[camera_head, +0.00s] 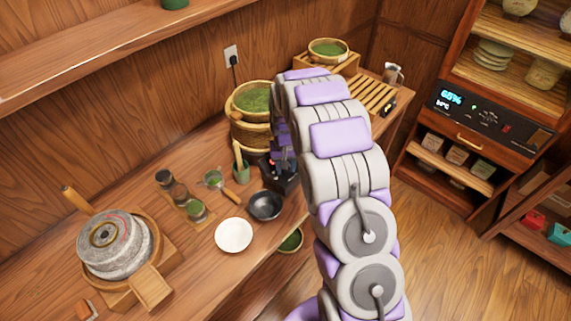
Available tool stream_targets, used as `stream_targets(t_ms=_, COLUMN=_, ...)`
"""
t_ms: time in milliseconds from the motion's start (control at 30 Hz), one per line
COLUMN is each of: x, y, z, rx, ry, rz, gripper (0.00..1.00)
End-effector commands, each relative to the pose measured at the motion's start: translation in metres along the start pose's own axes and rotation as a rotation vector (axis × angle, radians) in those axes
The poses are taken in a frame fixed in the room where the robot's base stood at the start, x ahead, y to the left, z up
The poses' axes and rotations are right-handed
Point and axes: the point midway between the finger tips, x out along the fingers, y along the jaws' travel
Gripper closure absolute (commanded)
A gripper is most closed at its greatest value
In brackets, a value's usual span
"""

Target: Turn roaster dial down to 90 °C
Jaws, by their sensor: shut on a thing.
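The small black roaster (287,187) stands on the wooden counter, just behind and right of a dark bowl. A small red spot shows on it, but its markings are too small to read. My arm comes up from the lower right and bends over to the roaster, covering much of it. My gripper (283,160) shows only in part, dark, beneath the purple and grey arm links and right at the roaster. It is shut on the roaster's dial; the dial itself and the fingertips are mostly hidden, so the dial's setting cannot be told.
A dark bowl (266,206) and a white bowl (234,235) sit close in front. A bamboo cup (241,172) and a steamer of green tea (252,100) stand beside and behind. A stone mill (117,245) is at left. A cabinet (490,118) with a lit display is at right.

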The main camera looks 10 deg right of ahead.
Motion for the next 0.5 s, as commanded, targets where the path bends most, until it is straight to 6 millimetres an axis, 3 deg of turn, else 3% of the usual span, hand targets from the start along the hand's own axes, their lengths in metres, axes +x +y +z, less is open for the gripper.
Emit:
stream_targets(t_ms=467, x=-0.0020, y=-0.0006, z=-0.0033, rx=-0.015, ry=0.010, rz=-0.001, gripper=0.93)
stream_targets(t_ms=500, x=-0.0020, y=-0.0006, z=-0.0033, rx=-0.015, ry=0.010, rz=-0.001, gripper=0.60)
